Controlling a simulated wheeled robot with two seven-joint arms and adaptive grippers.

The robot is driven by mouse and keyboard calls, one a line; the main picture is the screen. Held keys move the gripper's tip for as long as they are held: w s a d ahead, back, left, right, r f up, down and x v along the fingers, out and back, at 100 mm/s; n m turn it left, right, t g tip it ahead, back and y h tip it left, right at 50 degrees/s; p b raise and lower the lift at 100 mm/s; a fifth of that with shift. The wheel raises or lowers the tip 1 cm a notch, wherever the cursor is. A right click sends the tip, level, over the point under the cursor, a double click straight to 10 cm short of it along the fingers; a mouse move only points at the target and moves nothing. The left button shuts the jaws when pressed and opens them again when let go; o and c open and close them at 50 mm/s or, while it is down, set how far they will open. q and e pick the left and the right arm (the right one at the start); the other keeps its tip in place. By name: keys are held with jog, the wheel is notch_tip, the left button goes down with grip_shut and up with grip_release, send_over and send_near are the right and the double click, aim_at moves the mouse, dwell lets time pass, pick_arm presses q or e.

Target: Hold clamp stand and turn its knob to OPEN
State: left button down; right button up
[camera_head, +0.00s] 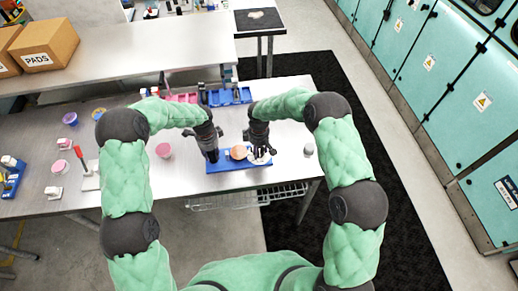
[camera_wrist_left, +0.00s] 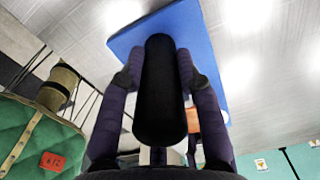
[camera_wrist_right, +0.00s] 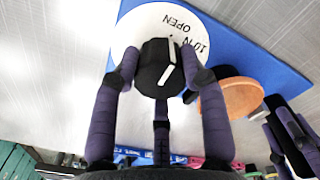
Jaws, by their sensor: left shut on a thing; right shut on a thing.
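The clamp stand has a blue base (camera_head: 225,166) on the table, a black post (camera_wrist_left: 158,95), an orange-brown disc (camera_head: 238,152) and a white dial (camera_wrist_right: 128,50) with a black knob (camera_wrist_right: 155,68). My left gripper (camera_head: 211,156) is shut around the upright black post, one finger on each side in the left wrist view. My right gripper (camera_head: 260,157) is shut on the knob. The dial reads OPEN, upside down in the right wrist view, with other lettering partly hidden by a finger. The knob's white line points up towards the lettering; I cannot tell its exact alignment.
A blue tray (camera_head: 228,96) and pink bins (camera_head: 182,98) stand behind the stand. A grey cylinder (camera_head: 309,149) is to its right. A pink cup (camera_head: 163,150) is to its left. The table's front edge is close in front of the base.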

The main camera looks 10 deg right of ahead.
aim_at(259, 149)
pick_arm(q)
jog(key=shift+d, duration=0.15)
pick_arm(e)
jog(key=shift+a, duration=0.1)
jog(key=o, duration=1.2)
jog(key=shift+c, duration=0.2)
notch_tip(259, 149, up, 12)
pick_arm(q)
jog(key=c, duration=0.8)
grip_release()
